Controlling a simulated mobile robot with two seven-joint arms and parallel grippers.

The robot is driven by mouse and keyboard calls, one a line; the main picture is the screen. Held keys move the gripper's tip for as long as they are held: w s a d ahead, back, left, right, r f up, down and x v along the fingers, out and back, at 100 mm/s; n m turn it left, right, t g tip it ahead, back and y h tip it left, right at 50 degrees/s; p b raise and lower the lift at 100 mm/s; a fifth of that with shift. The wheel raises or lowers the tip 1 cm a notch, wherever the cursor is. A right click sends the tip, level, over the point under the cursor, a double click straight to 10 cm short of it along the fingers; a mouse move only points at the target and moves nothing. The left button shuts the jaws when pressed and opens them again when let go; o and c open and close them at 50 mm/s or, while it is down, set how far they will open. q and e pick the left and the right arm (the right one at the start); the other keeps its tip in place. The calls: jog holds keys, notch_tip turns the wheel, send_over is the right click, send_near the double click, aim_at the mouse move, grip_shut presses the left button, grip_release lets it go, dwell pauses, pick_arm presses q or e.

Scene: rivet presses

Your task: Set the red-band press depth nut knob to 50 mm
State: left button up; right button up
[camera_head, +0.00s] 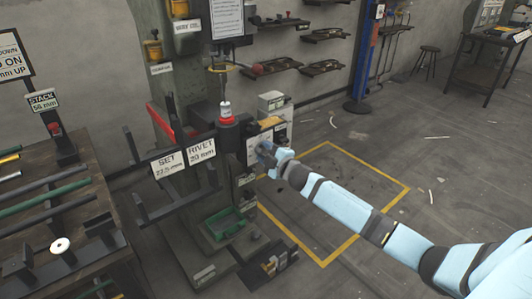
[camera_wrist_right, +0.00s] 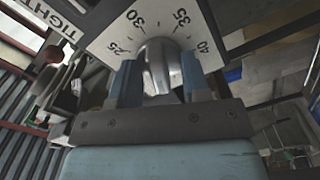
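The press (camera_head: 180,75) with a red band (camera_head: 227,118) stands at the centre of the head view. A pale dial plate (camera_head: 258,138) is on its right side. In the right wrist view the dial (camera_wrist_right: 112,42) shows 25, 30, 35 and 40, with "TIGHT" lettering at the left. The silver rounded knob (camera_wrist_right: 160,62) sits in front of the dial, between the blue fingers of my right gripper (camera_wrist_right: 161,80). The fingers appear to touch both sides of it. In the head view my right gripper (camera_head: 266,151) reaches the plate and covers the knob. No pointer mark is readable. My left gripper is not in view.
Signs "SET 22.5 mm" (camera_head: 167,162) and "RIVET 30 mm" (camera_head: 201,151) hang at the press front. A workbench (camera_head: 75,215) with rods stands at left, with a "STACK 56 mm" sign (camera_head: 43,101). The yellow-outlined floor (camera_head: 340,190) right of the press is clear except for my arm.

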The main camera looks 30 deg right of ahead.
jog(key=shift+s, duration=0.3)
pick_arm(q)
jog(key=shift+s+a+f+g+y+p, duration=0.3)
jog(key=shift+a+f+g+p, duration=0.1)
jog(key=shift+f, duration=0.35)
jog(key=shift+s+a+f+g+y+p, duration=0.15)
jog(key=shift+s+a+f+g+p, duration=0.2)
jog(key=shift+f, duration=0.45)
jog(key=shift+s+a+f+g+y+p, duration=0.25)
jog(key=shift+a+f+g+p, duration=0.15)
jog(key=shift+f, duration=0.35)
pick_arm(e)
jog(key=s+d, duration=0.1)
jog(key=s, duration=1.2)
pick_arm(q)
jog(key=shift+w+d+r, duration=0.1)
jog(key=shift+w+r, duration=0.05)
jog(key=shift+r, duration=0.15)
pick_arm(e)
jog(key=shift+s, duration=0.1)
